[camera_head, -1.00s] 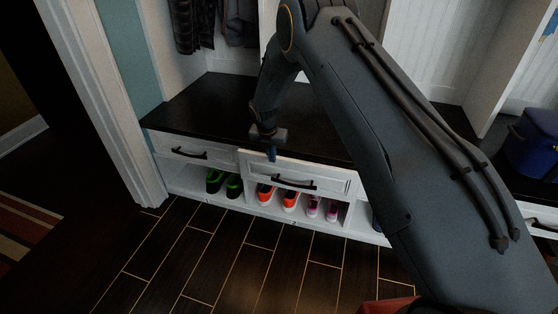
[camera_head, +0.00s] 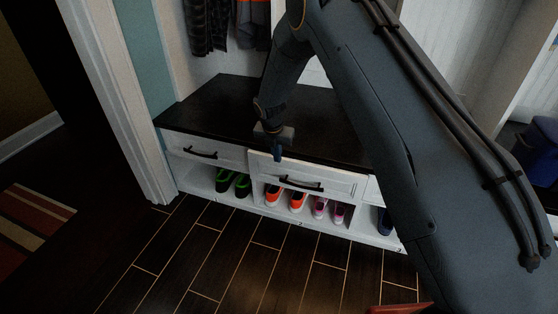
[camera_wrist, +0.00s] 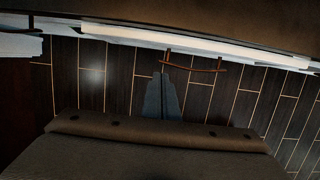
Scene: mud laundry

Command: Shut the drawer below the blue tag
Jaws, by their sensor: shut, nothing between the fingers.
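The middle drawer (camera_head: 335,186) under the dark bench top is white with a black bar handle (camera_head: 302,184). Its front seems to stand slightly proud of the left drawer (camera_head: 182,149). In the wrist view a pale edge, likely the drawer front's top (camera_wrist: 190,42), runs across with the curved handle (camera_wrist: 195,66) beyond it. My gripper (camera_head: 278,155) is shut and empty, pointing down at the drawer's upper left edge; contact is unclear. Its fingers also show in the wrist view (camera_wrist: 161,80). I cannot make out a blue tag on this drawer.
Several shoes (camera_head: 272,196) stand in cubbies below the drawers. The black bench top (camera_head: 225,100) lies behind my gripper. A blue bin (camera_head: 538,150) is at the right. A striped rug (camera_head: 30,225) lies at left.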

